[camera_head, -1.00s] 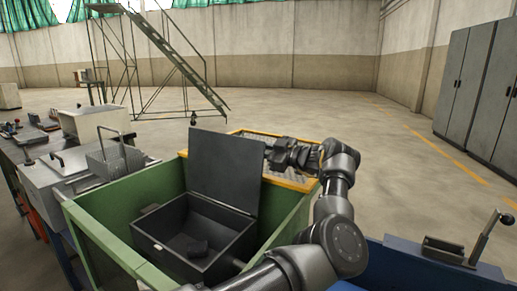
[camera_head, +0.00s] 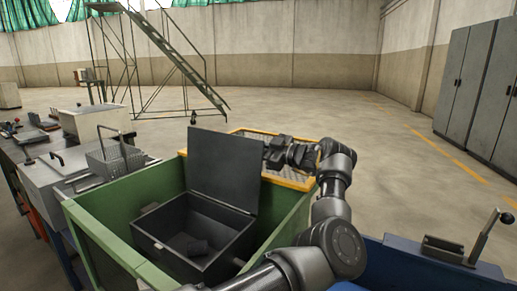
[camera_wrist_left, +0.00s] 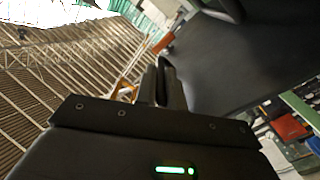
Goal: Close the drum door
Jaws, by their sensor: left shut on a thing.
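The drum door (camera_head: 222,168) is a flat dark grey panel standing upright, open, at the back of a dark open box (camera_head: 190,235). A small dark lump lies inside the box. My left gripper (camera_head: 268,153) is at the door's right edge, near its top. In the left wrist view the door (camera_wrist_left: 245,60) fills the upper right, and my left gripper's fingers (camera_wrist_left: 162,85) are close together at its edge, shut on it. The exact contact is partly hidden. My right gripper is not in view.
The box sits inside a green bin (camera_head: 95,235). A yellow-edged grate (camera_head: 290,178) lies behind the door. A workbench with a wire basket (camera_head: 115,160) stands left. A blue container with a lever (camera_head: 483,240) is at lower right.

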